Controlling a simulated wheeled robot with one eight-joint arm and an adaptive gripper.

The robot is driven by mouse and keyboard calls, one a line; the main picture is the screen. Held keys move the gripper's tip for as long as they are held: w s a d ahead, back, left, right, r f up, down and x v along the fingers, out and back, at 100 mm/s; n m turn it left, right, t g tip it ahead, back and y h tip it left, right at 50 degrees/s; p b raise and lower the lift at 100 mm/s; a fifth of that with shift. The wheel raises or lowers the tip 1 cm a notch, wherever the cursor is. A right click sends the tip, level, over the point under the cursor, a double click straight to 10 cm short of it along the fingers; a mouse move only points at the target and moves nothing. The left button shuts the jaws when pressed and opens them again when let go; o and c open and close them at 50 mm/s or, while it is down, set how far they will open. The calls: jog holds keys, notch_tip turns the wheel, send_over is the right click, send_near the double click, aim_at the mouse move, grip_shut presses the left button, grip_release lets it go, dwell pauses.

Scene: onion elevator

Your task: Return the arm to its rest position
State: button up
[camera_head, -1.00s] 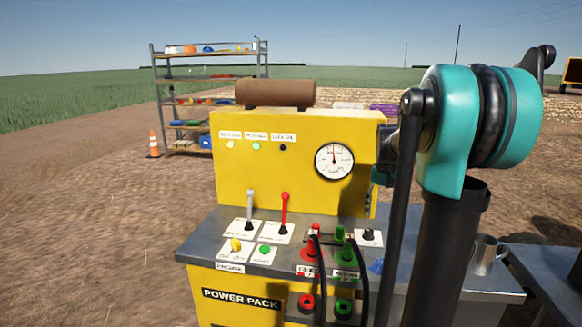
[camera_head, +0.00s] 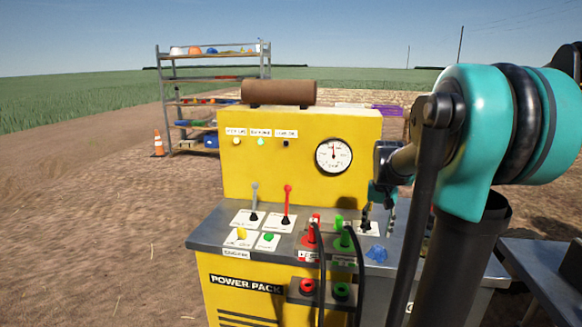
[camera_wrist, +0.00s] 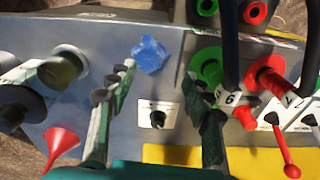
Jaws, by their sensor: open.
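My gripper (camera_wrist: 155,115) is open and empty in the wrist view, its two dark fingers spread above the grey top of the power pack. A black knob on a white plate (camera_wrist: 157,114) shows between the fingers, below them. In the head view my gripper (camera_head: 377,212) hangs at the right end of the yellow power pack (camera_head: 235,285), partly hidden by my arm. My teal arm joint fills the right side of that view. I cannot tell the exact gap between the fingers and the panel.
Red (camera_head: 315,230) and green (camera_head: 342,235) couplings with black hoses stand close to the gripper. A blue crumpled cloth (camera_wrist: 150,54) lies on the top. Grey (camera_head: 254,200) and red (camera_head: 287,203) levers stand upright. A gauge (camera_head: 333,156) is on the yellow panel. A shelf (camera_head: 213,101) stands behind.

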jog(key=s+a+f+n+t, duration=0.1)
jog(key=s+a+f, duration=0.3)
jog(key=s+f, duration=0.3)
jog(key=s+a+f+n+t, duration=0.2)
jog(key=s+f, duration=0.5)
jog(key=s, duration=0.4)
jog(key=shift+s+a+n, duration=0.2)
jog(key=shift+a+n, duration=0.1)
jog(key=shift+a, duration=0.55)
